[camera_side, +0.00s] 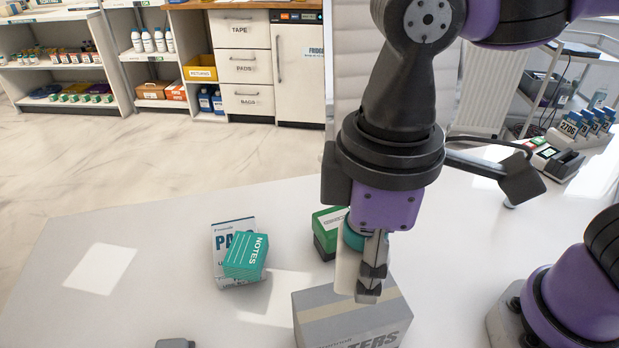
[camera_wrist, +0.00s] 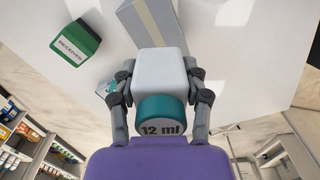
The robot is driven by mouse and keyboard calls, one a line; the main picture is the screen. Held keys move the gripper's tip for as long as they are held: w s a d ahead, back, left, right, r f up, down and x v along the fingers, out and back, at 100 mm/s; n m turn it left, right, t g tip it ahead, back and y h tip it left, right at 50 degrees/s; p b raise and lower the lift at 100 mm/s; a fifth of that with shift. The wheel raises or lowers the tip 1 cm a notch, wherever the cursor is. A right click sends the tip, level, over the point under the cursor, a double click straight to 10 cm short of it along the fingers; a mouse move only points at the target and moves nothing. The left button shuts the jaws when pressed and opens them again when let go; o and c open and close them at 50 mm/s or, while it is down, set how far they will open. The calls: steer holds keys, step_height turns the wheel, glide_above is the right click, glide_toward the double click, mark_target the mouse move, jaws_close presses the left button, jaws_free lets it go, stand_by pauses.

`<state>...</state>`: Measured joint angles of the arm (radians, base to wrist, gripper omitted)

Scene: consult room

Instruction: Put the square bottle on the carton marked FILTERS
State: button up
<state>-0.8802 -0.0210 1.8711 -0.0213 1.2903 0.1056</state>
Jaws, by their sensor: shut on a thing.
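My gripper (camera_side: 371,278) is shut on the square bottle (camera_side: 345,272), which has a white body and a teal cap. In the wrist view the bottle (camera_wrist: 160,72) sits between both fingers (camera_wrist: 161,88), its cap reading "12 ml" facing the camera. The bottle hangs upright, cap up, in the side view. The grey carton marked FILTERS (camera_side: 322,311) stands on the table below and in front of it; its tan-taped top also shows in the wrist view (camera_wrist: 140,18). The bottle's lower end overlaps the carton's back edge in the side view; I cannot tell whether they touch.
A green and black box (camera_side: 325,242) stands behind the carton, and shows in the wrist view (camera_wrist: 75,45). A teal NOTES box (camera_side: 244,262) rests against or on a white and blue PADS box (camera_side: 219,240) at left. The white table (camera_side: 150,225) is clear farther left.

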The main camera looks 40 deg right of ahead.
mark_target(357, 305)
steer(key=shift+f, duration=2.45)
steer(key=shift+f, duration=0.2)
steer(key=o, duration=0.9)
